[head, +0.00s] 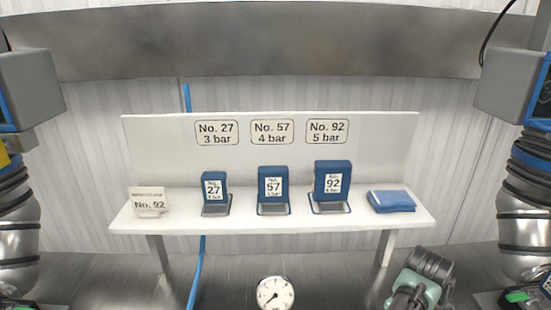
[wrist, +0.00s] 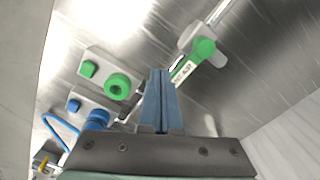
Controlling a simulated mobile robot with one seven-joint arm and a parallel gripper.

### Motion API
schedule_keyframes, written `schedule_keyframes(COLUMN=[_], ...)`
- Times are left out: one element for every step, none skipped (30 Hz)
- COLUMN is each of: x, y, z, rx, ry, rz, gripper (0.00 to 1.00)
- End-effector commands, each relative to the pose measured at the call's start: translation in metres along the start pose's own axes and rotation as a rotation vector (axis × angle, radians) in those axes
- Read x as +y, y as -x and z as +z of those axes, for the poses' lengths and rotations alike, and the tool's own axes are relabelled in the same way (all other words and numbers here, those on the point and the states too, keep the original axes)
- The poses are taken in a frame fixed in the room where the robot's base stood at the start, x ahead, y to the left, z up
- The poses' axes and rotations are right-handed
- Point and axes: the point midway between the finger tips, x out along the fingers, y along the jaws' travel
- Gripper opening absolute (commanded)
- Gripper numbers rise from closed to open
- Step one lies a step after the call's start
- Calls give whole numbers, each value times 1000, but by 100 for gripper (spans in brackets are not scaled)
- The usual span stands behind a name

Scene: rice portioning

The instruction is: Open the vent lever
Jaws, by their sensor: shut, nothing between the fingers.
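A green lever (wrist: 195,58) with a white label strip runs diagonally in the wrist view, its round green end on a pale grey block. Its label is too small to read surely, so I cannot tell for certain that it is the vent lever. My gripper (wrist: 160,72) points up from the bottom of the wrist view, its two blue fingers shut together and empty. The fingertips appear just left of and below the labelled part of the lever. I cannot tell whether they touch it. The lever is not visible in the head view.
A green knob (wrist: 117,87) and a blue knob (wrist: 98,118) sit on blocks left of my fingers. A dial gauge (head: 275,293) stands in front.

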Motion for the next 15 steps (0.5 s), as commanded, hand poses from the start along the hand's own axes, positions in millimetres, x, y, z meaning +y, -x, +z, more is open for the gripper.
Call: schedule_keyframes(x=[1, 1, 2, 2, 3, 4, 4, 4, 5, 6, 6, 7, 7, 8, 8], y=[10, 13, 17, 21, 24, 28, 31, 34, 38, 42, 45, 48, 52, 54, 58], z=[0, 1, 1, 2, 2, 2, 3, 3, 3, 3, 4, 4, 4, 5, 5], rx=[0, 0, 0, -1, -1, -1, -1, -1, -1, -1, -1, -1, -1, -1, -1], ry=[0, 0, 0, 0, 0, 0, 0, 0, 0, 0, 0, 0, 0, 0, 0], rz=[1, 1, 1, 1, 1, 1, 1, 1, 1, 1, 1, 2, 2, 2, 1], gripper=[0, 0, 0, 0, 0, 0, 0, 0, 0, 0, 0, 0, 0, 0, 0])
